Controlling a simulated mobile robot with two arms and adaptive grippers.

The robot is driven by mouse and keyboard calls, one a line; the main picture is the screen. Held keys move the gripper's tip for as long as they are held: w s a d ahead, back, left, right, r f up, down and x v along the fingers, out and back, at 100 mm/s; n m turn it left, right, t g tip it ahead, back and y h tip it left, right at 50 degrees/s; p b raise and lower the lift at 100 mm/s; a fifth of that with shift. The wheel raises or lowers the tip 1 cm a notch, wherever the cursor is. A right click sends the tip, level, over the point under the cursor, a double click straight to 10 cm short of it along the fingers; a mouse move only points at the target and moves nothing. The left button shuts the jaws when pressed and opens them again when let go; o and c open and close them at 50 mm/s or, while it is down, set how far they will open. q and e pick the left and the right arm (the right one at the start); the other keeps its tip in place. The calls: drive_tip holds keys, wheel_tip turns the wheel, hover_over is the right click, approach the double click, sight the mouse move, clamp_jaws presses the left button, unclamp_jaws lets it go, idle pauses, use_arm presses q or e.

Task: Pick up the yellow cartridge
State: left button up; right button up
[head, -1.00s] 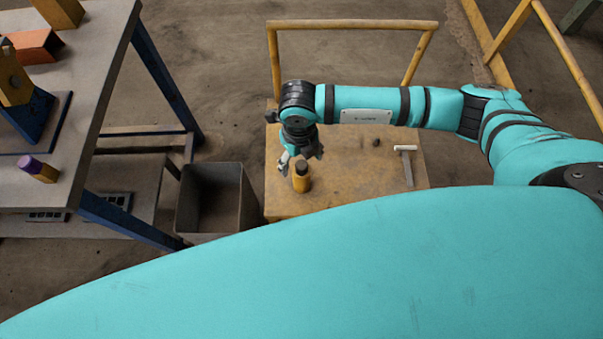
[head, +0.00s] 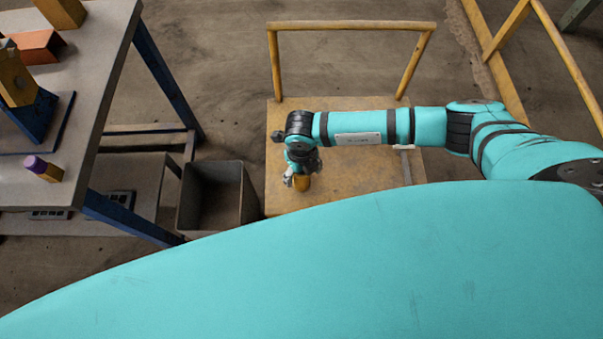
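A yellow cartridge (head: 302,184) stands on the yellow cart top, in front of my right gripper (head: 301,179). Its dark upper end is now hidden by the gripper. The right gripper reaches down over it, with a finger tip at its left side. I cannot tell whether the fingers are closed on it. My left gripper is not in view.
The yellow cart (head: 345,192) has a raised handle rail (head: 350,25) behind it. A grey open bin (head: 213,195) stands on the floor left of the cart. The grey table (head: 97,55) holds orange and yellow blocks. A pale T-shaped tool (head: 407,168) lies partly behind my arm.

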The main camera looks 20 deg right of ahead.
clamp_jaws()
drive_tip(key=shift+w, duration=0.1)
drive_tip(key=shift+r, duration=0.15)
